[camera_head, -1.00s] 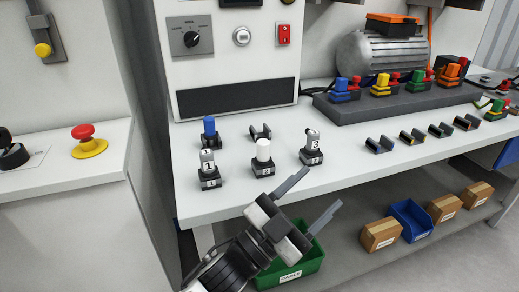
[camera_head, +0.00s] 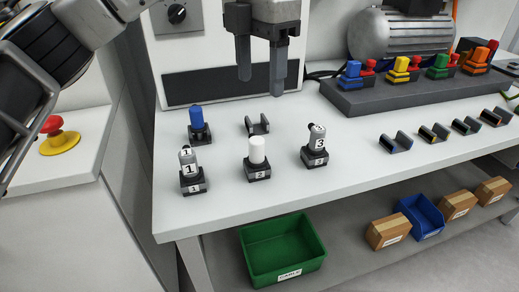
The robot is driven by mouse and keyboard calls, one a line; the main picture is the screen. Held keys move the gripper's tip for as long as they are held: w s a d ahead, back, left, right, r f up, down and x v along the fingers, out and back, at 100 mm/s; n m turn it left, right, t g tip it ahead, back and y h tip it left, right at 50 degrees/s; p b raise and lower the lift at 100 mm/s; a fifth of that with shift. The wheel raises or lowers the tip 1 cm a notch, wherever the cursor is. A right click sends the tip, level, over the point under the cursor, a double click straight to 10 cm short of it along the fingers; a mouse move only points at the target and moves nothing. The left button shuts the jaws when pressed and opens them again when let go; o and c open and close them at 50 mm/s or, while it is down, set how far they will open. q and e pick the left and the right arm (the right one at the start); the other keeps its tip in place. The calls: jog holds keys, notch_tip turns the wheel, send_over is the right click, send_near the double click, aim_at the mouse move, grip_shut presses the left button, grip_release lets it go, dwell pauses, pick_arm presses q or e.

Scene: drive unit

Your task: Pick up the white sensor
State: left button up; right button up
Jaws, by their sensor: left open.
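The white sensor (camera_head: 257,150) is a short white cylinder standing upright in a black holder labelled 2 (camera_head: 258,173), on the white bench. Beside it stand a grey sensor marked 1 (camera_head: 188,162) on the left and a grey sensor marked 3 (camera_head: 317,139) on the right. My left gripper (camera_head: 261,85) hangs in the upper middle, fingers pointing down, open and empty. In the picture it is above the white sensor and apart from it. My right gripper is out of view.
A blue sensor (camera_head: 196,117) and an empty black holder (camera_head: 258,124) stand behind the white one. A dark rack (camera_head: 425,93) with coloured parts is at the back right. A green bin (camera_head: 283,262) sits below the bench. The bench front is clear.

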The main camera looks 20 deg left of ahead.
aim_at(259, 138)
pick_arm(q)
notch_tip(259, 138, down, 10)
jog(key=shift+a+f, duration=0.1)
jog(key=shift+a, duration=0.05)
jog(key=shift+w+f, duration=0.15)
jog(key=shift+f, duration=1.15)
jog(key=shift+w+f, duration=0.1)
jog(key=shift+f, duration=1.2)
jog(key=c, duration=1.3)
